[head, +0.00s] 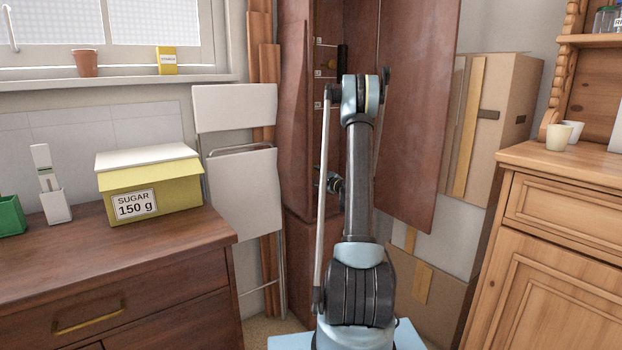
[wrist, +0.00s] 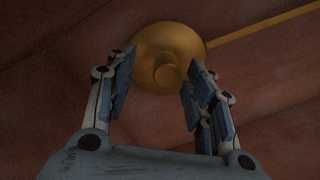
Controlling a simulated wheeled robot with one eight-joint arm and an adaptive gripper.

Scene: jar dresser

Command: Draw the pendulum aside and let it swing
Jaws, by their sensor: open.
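The pendulum's round brass bob (wrist: 180,42) shows at the top of the wrist view, with a small boss at its middle. Its thin brass rod (wrist: 262,23) runs off to the right. My gripper (wrist: 160,76) is open, with one finger on each side of the bob's lower part. Nothing is clamped, and I cannot tell whether either finger touches the bob. In the head view the tall reddish-brown case (head: 297,130) stands with its door (head: 420,120) open. My arm hides the bob there.
A wooden dresser with a yellow sugar box (head: 165,190) is at left. Folded white chairs (head: 240,190) lean beside the case. Cardboard boxes (head: 515,110) stand behind the door at right. A pine dresser (head: 565,215) fills the right edge.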

